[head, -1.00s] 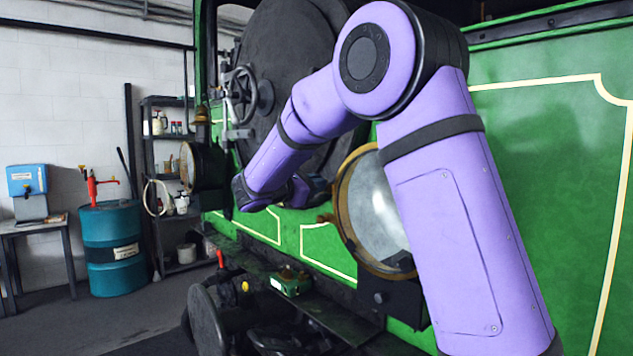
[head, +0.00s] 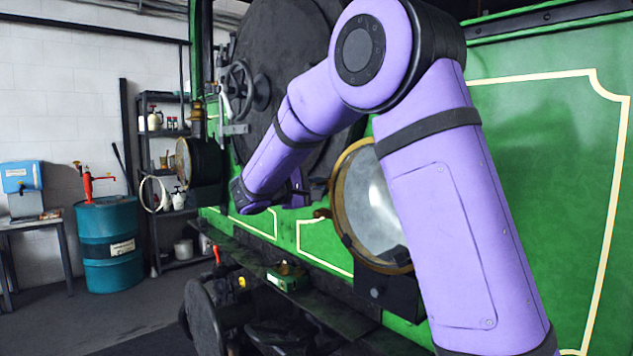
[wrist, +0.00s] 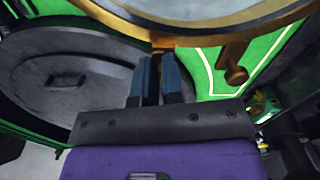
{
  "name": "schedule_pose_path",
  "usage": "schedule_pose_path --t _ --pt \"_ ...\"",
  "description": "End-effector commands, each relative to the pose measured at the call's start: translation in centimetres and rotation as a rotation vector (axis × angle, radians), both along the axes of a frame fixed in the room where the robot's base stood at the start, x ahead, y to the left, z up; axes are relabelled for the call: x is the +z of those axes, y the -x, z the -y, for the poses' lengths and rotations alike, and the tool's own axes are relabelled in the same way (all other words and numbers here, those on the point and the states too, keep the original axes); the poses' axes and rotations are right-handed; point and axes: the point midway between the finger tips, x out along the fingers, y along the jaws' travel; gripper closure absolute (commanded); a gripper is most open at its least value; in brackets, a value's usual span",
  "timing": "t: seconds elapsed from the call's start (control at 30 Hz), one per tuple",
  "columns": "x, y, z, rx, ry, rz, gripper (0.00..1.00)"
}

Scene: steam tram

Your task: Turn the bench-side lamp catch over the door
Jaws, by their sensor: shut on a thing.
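The near round lamp (head: 372,205) has a brass-rimmed glass door and is fixed to the green front; its right side is hidden behind my arm. Its brass rim (wrist: 205,38) crosses the top of the wrist view. A brass knob-like catch (wrist: 235,75) hangs from the rim, right of my fingers, apart from them; a knob also shows at the lamp's left edge in the head view (head: 321,213). My gripper (wrist: 163,58) has its dark blue fingers close together at the rim, shut on a small brass catch (wrist: 163,44) mostly hidden between the tips.
A large dark round door (head: 285,75) with a handwheel (head: 238,88) stands behind my arm. A second lamp (head: 187,163) is further left. A dark ledge with a small green box (head: 288,277) lies below. A blue drum (head: 108,243) and shelves stand at the left; the floor there is clear.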

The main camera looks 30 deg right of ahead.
Motion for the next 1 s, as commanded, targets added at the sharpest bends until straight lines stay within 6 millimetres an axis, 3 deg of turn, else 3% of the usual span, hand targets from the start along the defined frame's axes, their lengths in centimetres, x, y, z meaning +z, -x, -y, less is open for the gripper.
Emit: schedule_pose_path --t 0.4,0.93,1.0 --pt "-0.05 0.00 0.01 0.000 -0.032 0.183 1.00" --pt "0.10 -0.06 0.00 0.003 -0.035 0.210 1.00" --pt "0.12 -0.07 0.00 0.003 -0.035 0.210 0.80"
